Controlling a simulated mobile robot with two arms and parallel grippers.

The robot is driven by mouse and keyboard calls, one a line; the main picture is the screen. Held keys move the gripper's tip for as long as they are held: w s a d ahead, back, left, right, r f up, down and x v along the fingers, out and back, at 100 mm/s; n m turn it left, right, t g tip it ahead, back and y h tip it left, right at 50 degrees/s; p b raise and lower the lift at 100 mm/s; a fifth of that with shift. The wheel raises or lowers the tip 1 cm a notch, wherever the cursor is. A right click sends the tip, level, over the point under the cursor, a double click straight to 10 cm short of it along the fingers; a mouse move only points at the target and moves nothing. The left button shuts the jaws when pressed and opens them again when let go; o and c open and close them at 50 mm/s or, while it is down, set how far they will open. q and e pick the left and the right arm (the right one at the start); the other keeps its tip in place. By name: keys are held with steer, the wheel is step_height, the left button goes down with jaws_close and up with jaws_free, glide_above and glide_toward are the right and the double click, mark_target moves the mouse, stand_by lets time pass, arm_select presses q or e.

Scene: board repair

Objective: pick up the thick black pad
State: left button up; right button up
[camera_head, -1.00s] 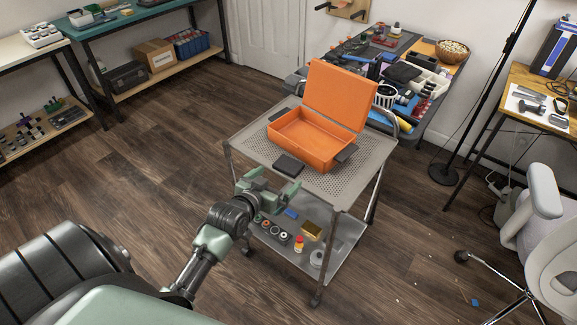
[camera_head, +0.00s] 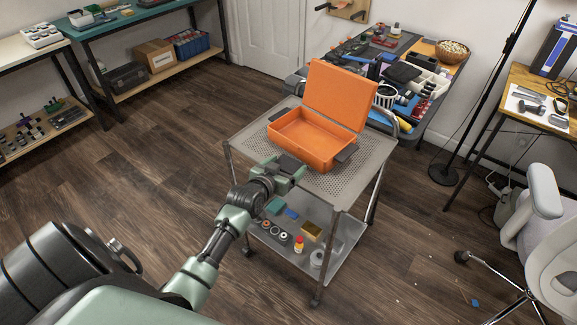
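The thick black pad (camera_head: 291,163) lies at the front of the cart's perforated top shelf, just in front of the orange case. My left gripper (camera_head: 285,170) is at the pad, with its green fingers apart and around the pad's near part. The fingers hide some of the pad's edges. I cannot tell whether they press on it. The pad looks level, and no clear gap shows beneath it. My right gripper is not in view.
The open orange case (camera_head: 318,141) stands right behind the pad, with a dark handle or latch near its front right. The grey cart (camera_head: 340,185) has small parts on its lower shelf. A cluttered workbench (camera_head: 437,112) stands behind. The floor to the left is clear.

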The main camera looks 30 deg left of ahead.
mark_target(286, 167)
arm_select(q)
steer(key=c, duration=1)
step_height(286, 167, up, 20)
steer(key=p, duration=0.2)
steer(key=shift+m+h, duration=0.7)
steer(key=shift+h, duration=0.2)
steer(key=s+d+r, duration=0.3)
steer(key=d+r, duration=0.1)
steer(key=d, duration=0.2)
steer(key=s+d+r, duration=0.3)
steer(key=d+r, duration=0.1)
steer(key=d, duration=0.2)
steer(key=s+d+r, duration=0.3)
steer(key=d+r, duration=0.1)
steer(key=d, duration=0.2)
steer(key=shift+s+d+r, duration=0.15)
steer(key=shift+d+r, duration=0.15)
steer(key=shift+r, duration=0.05)
